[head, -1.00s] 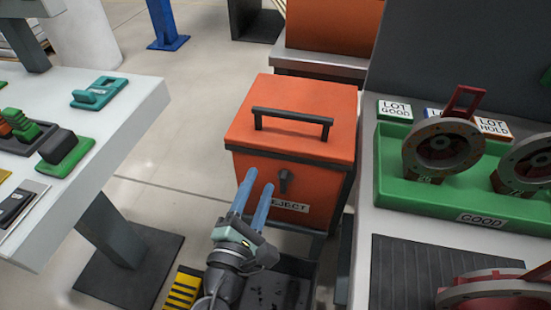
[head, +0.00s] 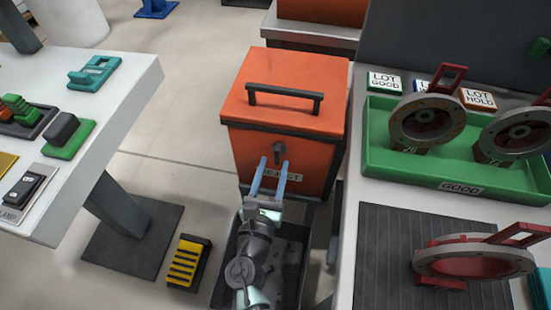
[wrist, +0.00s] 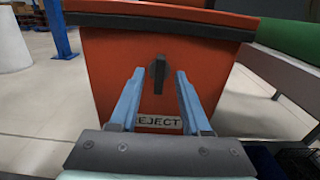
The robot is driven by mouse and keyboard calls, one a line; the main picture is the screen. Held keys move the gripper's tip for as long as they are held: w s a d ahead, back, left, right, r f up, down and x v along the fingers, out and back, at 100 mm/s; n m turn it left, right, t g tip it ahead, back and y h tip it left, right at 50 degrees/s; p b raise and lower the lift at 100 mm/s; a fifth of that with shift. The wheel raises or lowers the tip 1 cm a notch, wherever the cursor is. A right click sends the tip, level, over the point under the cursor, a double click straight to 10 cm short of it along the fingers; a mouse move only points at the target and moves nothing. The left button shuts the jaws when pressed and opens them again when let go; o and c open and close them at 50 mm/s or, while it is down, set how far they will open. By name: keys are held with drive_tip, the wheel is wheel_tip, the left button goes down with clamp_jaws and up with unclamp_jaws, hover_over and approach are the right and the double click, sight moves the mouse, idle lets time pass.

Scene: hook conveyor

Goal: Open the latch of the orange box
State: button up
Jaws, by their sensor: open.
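The orange box (head: 295,92) stands between the white table and the grey bench, its lid shut with a dark bar handle (head: 285,95) on top. Its latch (head: 279,151) is a small dark lever on the front face, above a REJECT label; it hangs about upright. In the wrist view the latch (wrist: 158,73) shows between and beyond my fingertips. My gripper (head: 273,168) is open and empty, with blue fingers pointing at the box front just below the latch. One finger lies on each side of the latch in the picture; I see no contact.
A white table (head: 130,90) with several small devices is at left. A green GOOD tray (head: 395,165) with ring-shaped parts lies on the bench at right. A dark bin (head: 292,250) is under my arm, beside a yellow-striped block (head: 187,262) on the floor.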

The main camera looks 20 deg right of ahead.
sight(278, 153)
drive_tip(key=shift+x, duration=1.45)
clamp_jaws()
